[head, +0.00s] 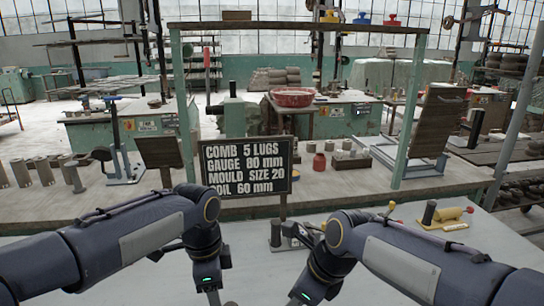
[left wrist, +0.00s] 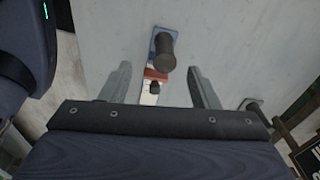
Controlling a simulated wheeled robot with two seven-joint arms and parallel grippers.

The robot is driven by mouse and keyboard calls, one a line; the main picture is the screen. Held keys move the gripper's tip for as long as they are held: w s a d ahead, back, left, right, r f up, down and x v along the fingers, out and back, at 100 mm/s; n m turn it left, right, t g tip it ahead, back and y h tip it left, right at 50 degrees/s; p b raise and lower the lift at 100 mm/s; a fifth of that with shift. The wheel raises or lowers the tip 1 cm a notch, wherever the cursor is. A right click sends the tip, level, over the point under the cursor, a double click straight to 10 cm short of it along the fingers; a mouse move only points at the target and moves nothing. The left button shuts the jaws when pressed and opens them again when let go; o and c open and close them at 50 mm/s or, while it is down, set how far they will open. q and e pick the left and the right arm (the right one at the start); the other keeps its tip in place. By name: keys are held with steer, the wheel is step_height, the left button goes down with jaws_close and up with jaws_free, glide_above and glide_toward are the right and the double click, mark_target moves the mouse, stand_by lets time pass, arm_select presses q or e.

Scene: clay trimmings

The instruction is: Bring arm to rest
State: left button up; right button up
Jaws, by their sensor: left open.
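My left arm comes in from the left in the head view, and its gripper (head: 213,297) hangs at the bottom edge, partly cut off. In the left wrist view the same gripper (left wrist: 162,85) has its two grey fingers wide apart with nothing gripped. A dark cylindrical handle on a blue base (left wrist: 163,50) shows beyond the gap on the pale table, with a small red-brown and white piece by it. My right arm comes in from the right, bent at the elbow. Its gripper (head: 298,301) is at the bottom edge, too cut off to show its jaws.
A black sign (head: 246,166) stands behind the table (head: 380,262). A grey tool with a black knob (head: 276,235) stands near my right wrist. A yellow roller tool (head: 445,214) lies at the right.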

arm_select(q)
steer(key=s+a+r+n+t+h+p, duration=0.2)
steer(key=s+a+r+n, duration=0.1)
steer(key=s+a+n, duration=0.65)
steer(key=s+f+n+t+h, duration=0.1)
steer(key=s+f+n+t, duration=0.2)
steer(key=s+n, duration=0.4)
steer(key=s, duration=0.4)
steer(key=shift+s+d+f+n+p, duration=0.15)
steer(key=shift+s+d+n+p, duration=0.2)
steer(key=shift+p, duration=0.05)
arm_select(e)
steer(key=s+d+n+t, duration=0.3)
steer(key=s+d+n, duration=1.2)
steer(key=s+n, duration=0.4)
steer(key=n, duration=0.3)
steer(key=shift+d+f, duration=0.2)
steer(key=shift+f, duration=0.2)
